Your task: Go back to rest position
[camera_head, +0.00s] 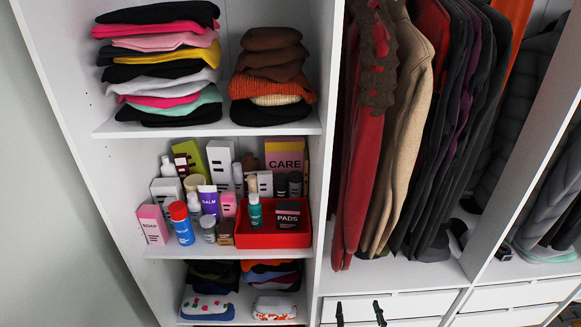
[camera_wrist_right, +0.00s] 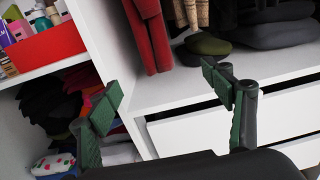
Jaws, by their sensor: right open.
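My right gripper (camera_head: 360,313) shows only by its dark green fingertips at the bottom edge of the head view, in front of the white drawers. In the right wrist view the gripper (camera_wrist_right: 165,97) is open, with its green-padded fingers wide apart and nothing between them. The wardrobe's drawer front (camera_wrist_right: 185,132) and base shelf lie beyond the fingers. My left gripper is not in view.
The middle shelf holds a red box (camera_head: 273,239) with a green bottle (camera_head: 254,212) and a dark PADS box (camera_head: 288,215), beside several bottles and cartons. Folded clothes (camera_head: 165,65) are stacked above. Hanging coats (camera_head: 407,110) fill the right section, separated by a white upright panel (camera_head: 323,180).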

